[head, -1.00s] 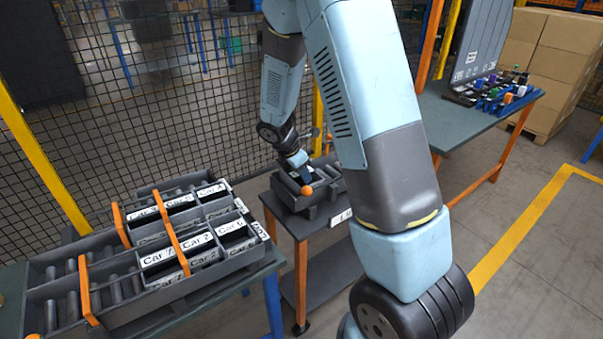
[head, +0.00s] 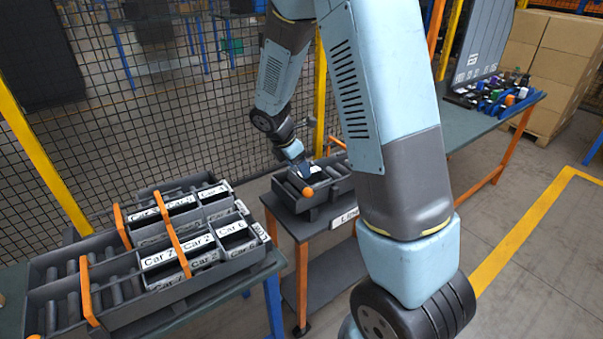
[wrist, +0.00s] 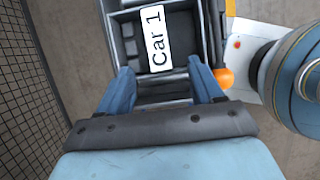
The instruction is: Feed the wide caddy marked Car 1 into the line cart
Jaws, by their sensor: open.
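The caddy marked Car 1 (wrist: 155,40) fills the top middle of the wrist view, its white label facing up. It appears to sit in the grey roller tray (head: 338,187) on top of the line cart (head: 300,230). My gripper (wrist: 160,70) is open, its two blue fingers apart at the near end of the caddy. Whether the fingers touch it I cannot tell. In the head view my gripper (head: 307,170) is low over the tray, and little of the caddy can be made out there.
An orange knob (head: 307,191) stands at the tray's near side. A bench on the left holds a two-lane rack (head: 110,325) with several labelled caddies and orange bars. A mesh fence (head: 200,100) runs behind. A workbench (head: 455,125) with small parts stands right.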

